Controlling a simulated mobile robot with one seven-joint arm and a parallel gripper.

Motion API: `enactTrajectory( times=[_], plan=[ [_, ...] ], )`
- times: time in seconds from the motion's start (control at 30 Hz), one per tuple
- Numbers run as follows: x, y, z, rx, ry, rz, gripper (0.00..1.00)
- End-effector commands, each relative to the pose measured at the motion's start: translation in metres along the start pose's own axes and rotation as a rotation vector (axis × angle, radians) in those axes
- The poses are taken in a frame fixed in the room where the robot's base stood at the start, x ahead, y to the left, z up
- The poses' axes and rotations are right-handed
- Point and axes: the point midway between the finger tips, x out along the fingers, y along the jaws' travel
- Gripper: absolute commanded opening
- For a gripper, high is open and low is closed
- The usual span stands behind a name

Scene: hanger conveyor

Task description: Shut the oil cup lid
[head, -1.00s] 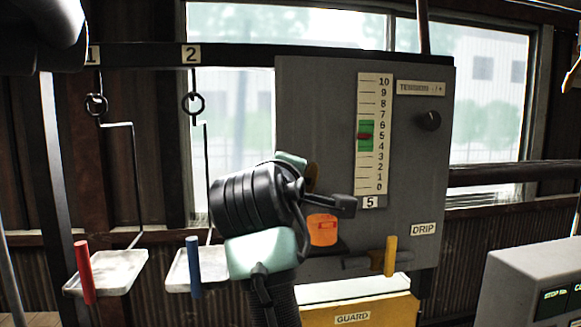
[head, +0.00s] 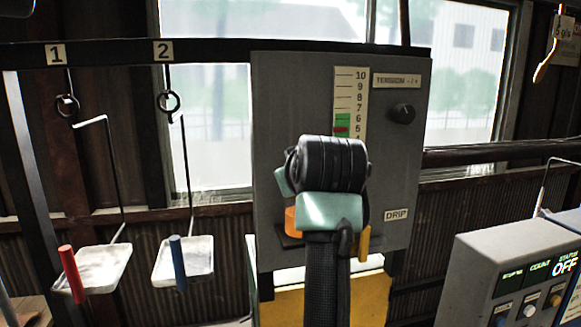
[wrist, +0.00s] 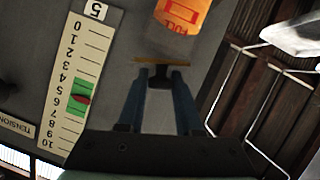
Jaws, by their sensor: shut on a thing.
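The oil cup is orange with a label reading FULL (wrist: 183,14). In the head view only a strip of it (head: 291,222) shows left of my wrist. The brass-coloured lid (wrist: 160,61) appears nearly edge-on in the upside-down wrist view, with a dark gap between it and the cup's near end. A dark knob (wrist: 159,78) sits on the lid's near side. My gripper (wrist: 159,75) is shut on this knob, one finger on each side. In the head view my wrist hides the fingers and lid.
The grey panel (head: 390,165) behind carries a tension scale (head: 345,95), a black dial (head: 403,112) and a DRIP label. A yellow lever (head: 363,241) is close right of my wrist. Trays (head: 105,267) hang at the left. A control box (head: 500,265) stands at the right.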

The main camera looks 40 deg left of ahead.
Motion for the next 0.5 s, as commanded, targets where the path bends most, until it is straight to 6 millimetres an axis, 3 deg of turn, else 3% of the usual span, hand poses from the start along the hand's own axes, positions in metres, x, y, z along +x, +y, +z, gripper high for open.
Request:
enactTrajectory(
  times=[0.5],
  plan=[
    [0.0049, 0.0051, 0.0116, 0.264, -0.004, -0.111, 0.00]
  ],
)
